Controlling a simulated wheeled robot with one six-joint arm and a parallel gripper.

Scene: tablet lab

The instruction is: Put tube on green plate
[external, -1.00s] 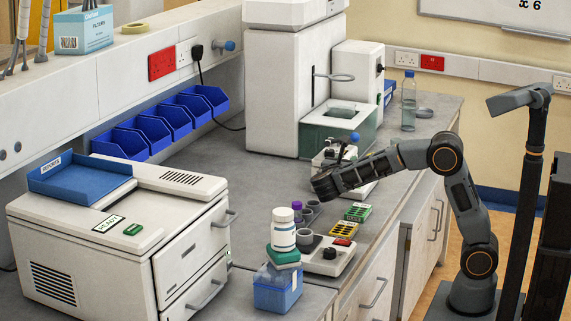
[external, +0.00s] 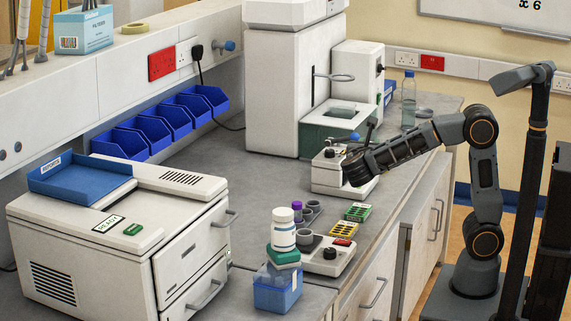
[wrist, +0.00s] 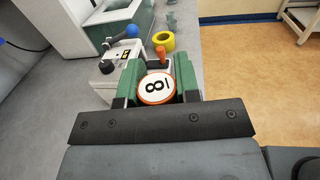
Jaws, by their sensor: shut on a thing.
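My gripper (external: 355,170) is above the bench in front of the white instrument in the external view. In the wrist view its green-padded fingers (wrist: 157,85) are shut on a round thing with an orange rim and a white top marked with a sideways 8 and a bar, taken to be the tube (wrist: 155,89). Its lower part is hidden in the wrist view, and I cannot make it out in the external view. A green plate (external: 358,212) with dark wells lies flat on the bench, in front of my gripper and apart from it.
A small white device (external: 333,172) stands just left of my gripper. A yellow ring (wrist: 161,41) shows ahead. The bench's left middle is bare.

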